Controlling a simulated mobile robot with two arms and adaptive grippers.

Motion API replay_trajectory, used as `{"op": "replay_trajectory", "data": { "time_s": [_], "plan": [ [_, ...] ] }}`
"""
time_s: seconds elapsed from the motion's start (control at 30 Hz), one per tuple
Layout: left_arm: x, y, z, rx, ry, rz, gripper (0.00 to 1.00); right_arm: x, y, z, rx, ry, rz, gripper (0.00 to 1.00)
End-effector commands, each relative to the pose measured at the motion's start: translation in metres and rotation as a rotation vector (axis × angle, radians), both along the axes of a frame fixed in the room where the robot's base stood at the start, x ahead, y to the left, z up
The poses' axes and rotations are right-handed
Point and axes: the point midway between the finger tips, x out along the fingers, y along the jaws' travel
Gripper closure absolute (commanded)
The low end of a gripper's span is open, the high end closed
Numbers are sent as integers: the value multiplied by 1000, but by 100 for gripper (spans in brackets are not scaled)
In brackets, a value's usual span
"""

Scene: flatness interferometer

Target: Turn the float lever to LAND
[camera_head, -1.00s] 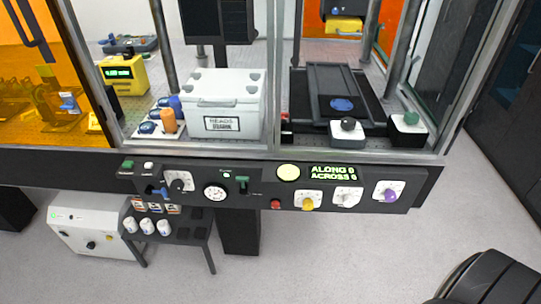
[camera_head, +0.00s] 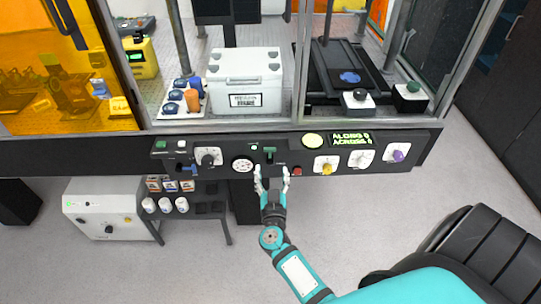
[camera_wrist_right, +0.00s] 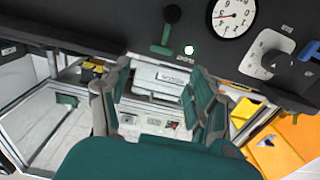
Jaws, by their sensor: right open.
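A green-handled lever (camera_head: 270,150) stands on the dark control panel between the white dial gauge (camera_head: 243,165) and a red button. I take it for the float lever; its label is too small to read. In the right wrist view the green lever (camera_wrist_right: 165,36) shows at the top with a dark round end, beside a lit indicator (camera_wrist_right: 189,50). My right gripper (camera_head: 272,171) is open and empty, just below the lever in the head view. Contact with the lever is not visible. In the wrist view its fingers (camera_wrist_right: 158,72) are spread apart. My left gripper is not in view.
A black knob (camera_head: 208,157) and a blue lever (camera_head: 188,169) lie left of the gauge. The red button (camera_head: 297,170), yellow knob (camera_head: 326,167) and purple knob (camera_head: 398,155) lie right. Above are a display (camera_head: 350,139) and the glazed enclosure with a white box (camera_head: 245,80).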

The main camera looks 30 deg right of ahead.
Motion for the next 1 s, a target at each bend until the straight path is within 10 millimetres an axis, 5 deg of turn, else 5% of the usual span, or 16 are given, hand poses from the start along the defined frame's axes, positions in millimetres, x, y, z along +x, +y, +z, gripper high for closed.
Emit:
{"op": "replay_trajectory", "data": {
  "time_s": [0.4,0.87,1.0],
  "plan": [
    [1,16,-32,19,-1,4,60,68,-42,-2,-1,-2,0,38],
    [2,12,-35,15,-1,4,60,79,-49,0,-1,1,1,38],
    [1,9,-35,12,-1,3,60,79,-49,0,-1,1,1,55]
  ]
}}
